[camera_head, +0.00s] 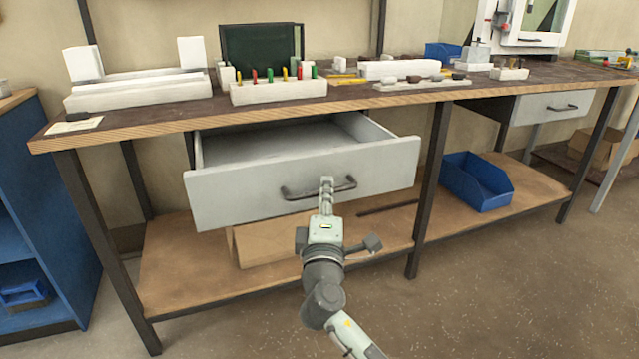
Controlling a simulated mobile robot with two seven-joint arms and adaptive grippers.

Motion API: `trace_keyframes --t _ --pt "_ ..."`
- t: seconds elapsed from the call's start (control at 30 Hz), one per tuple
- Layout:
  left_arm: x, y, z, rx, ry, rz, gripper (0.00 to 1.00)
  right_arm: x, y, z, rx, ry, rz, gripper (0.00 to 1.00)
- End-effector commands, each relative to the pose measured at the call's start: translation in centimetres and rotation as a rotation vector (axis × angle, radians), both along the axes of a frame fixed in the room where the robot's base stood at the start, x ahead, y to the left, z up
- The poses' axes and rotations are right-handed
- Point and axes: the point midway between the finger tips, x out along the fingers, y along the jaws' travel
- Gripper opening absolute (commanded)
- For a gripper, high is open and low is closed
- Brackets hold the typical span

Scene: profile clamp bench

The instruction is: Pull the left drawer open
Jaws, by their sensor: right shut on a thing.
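The left drawer (240,197) hangs under the workbench and stands well out from it, with its inside showing from above. It is light grey and looks empty where I can see into it. Its dark bar handle (297,194) is on the front face. My right gripper (327,187) is at the right part of the handle, with its fingers shut on it. The gripper hides a little of the handle and the lower drawer front. My left gripper is not in the view.
The bench top (335,100) carries white fixtures and a rack of coloured tools (275,92). A blue bin (477,182) and a cardboard box (265,247) sit on the lower shelf. The floor in front is clear.

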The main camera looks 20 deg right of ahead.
Motion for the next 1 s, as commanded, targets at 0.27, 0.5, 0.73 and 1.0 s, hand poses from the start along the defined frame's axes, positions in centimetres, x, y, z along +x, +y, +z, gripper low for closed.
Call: trace_keyframes --t 0.27,0.5,0.73,1.0 --pt "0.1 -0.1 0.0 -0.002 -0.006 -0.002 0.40 -3.8 -0.1 0.0 0.001 0.001 0.001 0.00" --pt "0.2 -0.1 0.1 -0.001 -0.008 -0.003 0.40 -4.8 -0.1 0.0 -0.001 -0.001 0.001 0.00" --pt "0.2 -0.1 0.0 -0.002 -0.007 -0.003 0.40 -4.9 -0.1 0.0 -0.001 -0.001 0.001 0.00" --pt "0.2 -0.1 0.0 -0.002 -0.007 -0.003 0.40 -4.8 -0.1 0.0 -0.001 -0.001 0.001 0.29"
